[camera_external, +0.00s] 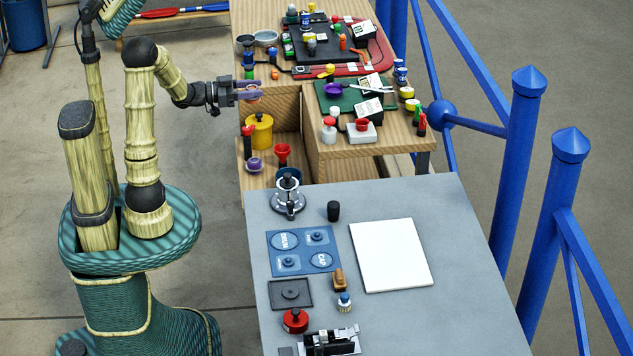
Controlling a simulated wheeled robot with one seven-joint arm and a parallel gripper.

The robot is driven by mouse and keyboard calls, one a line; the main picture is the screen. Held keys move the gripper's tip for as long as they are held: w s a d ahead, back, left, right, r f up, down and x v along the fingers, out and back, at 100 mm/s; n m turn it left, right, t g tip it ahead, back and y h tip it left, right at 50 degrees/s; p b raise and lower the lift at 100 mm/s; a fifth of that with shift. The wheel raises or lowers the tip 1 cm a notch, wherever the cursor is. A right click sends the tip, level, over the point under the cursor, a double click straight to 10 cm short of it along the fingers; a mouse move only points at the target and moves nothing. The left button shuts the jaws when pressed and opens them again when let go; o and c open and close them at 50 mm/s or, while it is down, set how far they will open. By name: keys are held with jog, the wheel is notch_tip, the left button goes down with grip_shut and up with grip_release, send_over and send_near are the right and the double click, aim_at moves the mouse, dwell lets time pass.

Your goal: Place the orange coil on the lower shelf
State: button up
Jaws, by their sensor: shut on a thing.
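My gripper (249,90) reaches in from the left at the wooden bench and is shut on the orange coil (253,96). The coil is small in the view and partly hidden by the purple-grey fingers. It is held near the bench's left edge, just above the open cut-out. The lower shelf (286,180) lies inside the wooden bench, below and to the right of my gripper. A yellow canister (259,131), a red funnel-like piece (283,155) and a purple-topped piece (255,165) stand on it.
The wooden bench top (310,92) is crowded with small jars, a green mat (343,98) and a red-edged tray (374,60). A grey table (375,200) with a white board (391,255) stands in front. Blue railings (528,150) run along the right.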

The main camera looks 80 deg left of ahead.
notch_tip(320, 180, down, 22)
jog(key=shift+f, duration=0.15)
dwell(0.3)
jog(key=shift+f+b, duration=0.6)
jog(key=shift+f, duration=2.55)
jog(key=shift+f+b, duration=0.35)
jog(key=shift+f, duration=1.5)
